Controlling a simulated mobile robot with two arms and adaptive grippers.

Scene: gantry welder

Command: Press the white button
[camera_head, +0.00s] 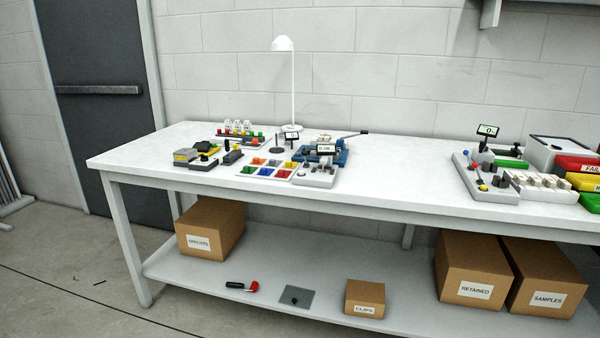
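I cannot make out a white button for certain at this size. A light grey station (503,191) on the right part of the white workbench (400,190) carries small red, yellow and blue round parts and a grey post. A small display (487,131) stands behind it. Another light grey unit (315,180) with dark knobs and a small display (326,149) sits left of the bench's middle. Neither of my grippers is in view.
A white lamp (283,44) stands at the bench's back. Colored trays (270,162) sit on the left half, labelled bins (575,164) at the far right. The bench middle is clear. Cardboard boxes (210,222) and a red-and-black tool (243,286) lie on the lower shelf.

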